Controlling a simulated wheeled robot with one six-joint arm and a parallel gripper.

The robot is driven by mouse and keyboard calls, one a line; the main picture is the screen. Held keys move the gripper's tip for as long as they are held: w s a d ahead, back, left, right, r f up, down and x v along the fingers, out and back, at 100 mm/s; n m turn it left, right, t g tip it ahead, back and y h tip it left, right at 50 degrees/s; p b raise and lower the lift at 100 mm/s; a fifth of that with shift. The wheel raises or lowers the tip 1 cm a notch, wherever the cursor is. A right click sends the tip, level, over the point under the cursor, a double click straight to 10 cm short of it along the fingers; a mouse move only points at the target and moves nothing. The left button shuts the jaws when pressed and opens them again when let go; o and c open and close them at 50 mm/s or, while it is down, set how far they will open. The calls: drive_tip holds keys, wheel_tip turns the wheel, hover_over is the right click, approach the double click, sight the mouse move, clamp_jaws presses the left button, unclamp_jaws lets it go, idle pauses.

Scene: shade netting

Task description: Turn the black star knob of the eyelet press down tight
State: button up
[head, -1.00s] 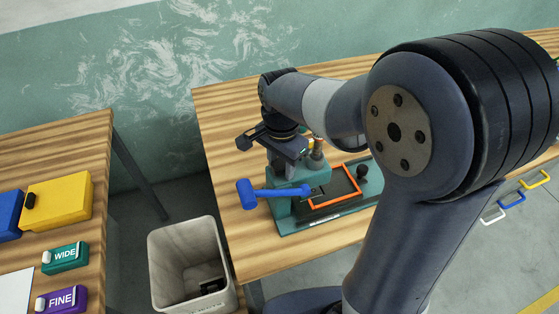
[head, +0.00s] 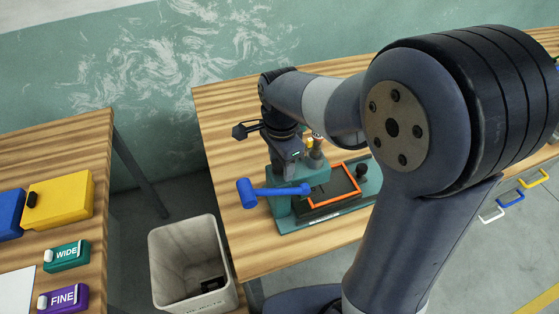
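The eyelet press has a green base plate (head: 290,222) and a green body (head: 278,203) on the wooden table. A blue lever with a thick blue end (head: 246,193) sticks out to its left. My gripper (head: 287,174) points down over the top of the press body, at the back of the lever. Its fingertips are not clear, so I cannot tell whether it is open or shut. The star knob is not clearly visible; my gripper may hide it. A small black knob (head: 361,171) shows at the right of an orange-framed dark plate (head: 336,189).
A grey bin (head: 190,246) stands on the floor left of the table. The left table holds a yellow box (head: 58,199) and WIDE (head: 66,256) and FINE (head: 62,298) blocks.

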drive_tip(key=shift+o, duration=0.9)
wheel_tip(320, 180, up, 3)
drive_tip(key=p, duration=0.2)
drive_tip(key=shift+p, duration=0.35)
drive_tip(key=shift+f, duration=0.1)
